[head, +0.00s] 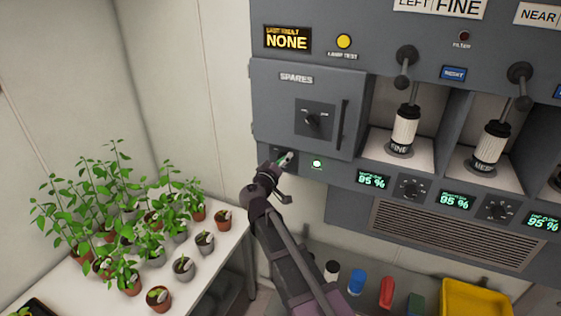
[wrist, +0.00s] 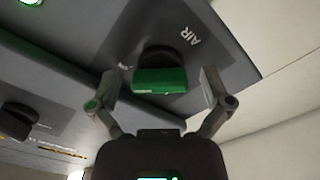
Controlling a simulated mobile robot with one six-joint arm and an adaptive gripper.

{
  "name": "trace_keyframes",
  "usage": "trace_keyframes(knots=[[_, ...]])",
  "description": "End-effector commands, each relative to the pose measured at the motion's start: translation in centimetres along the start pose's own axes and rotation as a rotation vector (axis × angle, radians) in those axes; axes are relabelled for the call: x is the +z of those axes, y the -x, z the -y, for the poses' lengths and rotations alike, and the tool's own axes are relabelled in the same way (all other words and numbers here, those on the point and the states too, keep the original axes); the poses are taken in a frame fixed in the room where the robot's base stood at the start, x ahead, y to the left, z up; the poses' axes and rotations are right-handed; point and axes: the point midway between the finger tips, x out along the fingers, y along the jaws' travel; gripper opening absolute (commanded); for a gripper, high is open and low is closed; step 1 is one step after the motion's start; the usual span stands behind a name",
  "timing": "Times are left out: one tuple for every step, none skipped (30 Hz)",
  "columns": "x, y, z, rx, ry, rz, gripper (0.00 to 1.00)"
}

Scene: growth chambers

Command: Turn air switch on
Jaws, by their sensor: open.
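The air switch shows in the wrist view as a dark round knob with a green front part (wrist: 160,80), beside the label "AIR" on a grey panel. My gripper (wrist: 160,92) is open, with one finger on each side of the green part. I see gaps at both sides, so the fingers appear apart from it. In the head view my gripper (head: 283,163) is at the lower left corner of the grey cabinet, below the spares door, and hides most of the switch. A green lamp (head: 316,163) glows just right of it.
Filter canisters (head: 405,125) stand in bays to the right. A white table (head: 200,270) with potted plants is at the lower left. A yellow bin (head: 475,300) is at the lower right.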

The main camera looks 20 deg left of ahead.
Motion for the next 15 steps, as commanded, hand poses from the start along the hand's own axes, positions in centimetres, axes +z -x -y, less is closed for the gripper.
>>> trace_keyframes(knots=[[0.0,0.0,0.0,0.0,0.0,0.0,1.0],[0.0,0.0,0.0,0.0,0.0,0.0,1.0],[0.0,0.0,0.0,0.0,0.0,0.0,1.0],[0.0,0.0,0.0,0.0,0.0,0.0,1.0],[0.0,0.0,0.0,0.0,0.0,0.0,1.0],[0.0,0.1,0.0,0.0,0.0,0.0,1.0],[0.0,0.1,0.0,0.0,0.0,0.0,1.0],[0.0,0.2,0.0,0.0,0.0,0.0,1.0],[0.0,0.3,0.0,-0.001,0.0,0.0,1.0],[0.0,0.4,0.0,-0.001,0.0,0.0,1.0],[0.0,0.6,0.0,-0.001,0.0,0.0,1.0],[0.0,0.8,0.0,-0.001,0.0,0.0,1.0],[0.0,1.1,0.0,-0.001,0.0,0.0,1.0],[0.1,1.3,0.0,-0.001,0.0,0.0,1.0],[0.1,1.7,0.0,-0.001,0.0,0.0,1.0]])
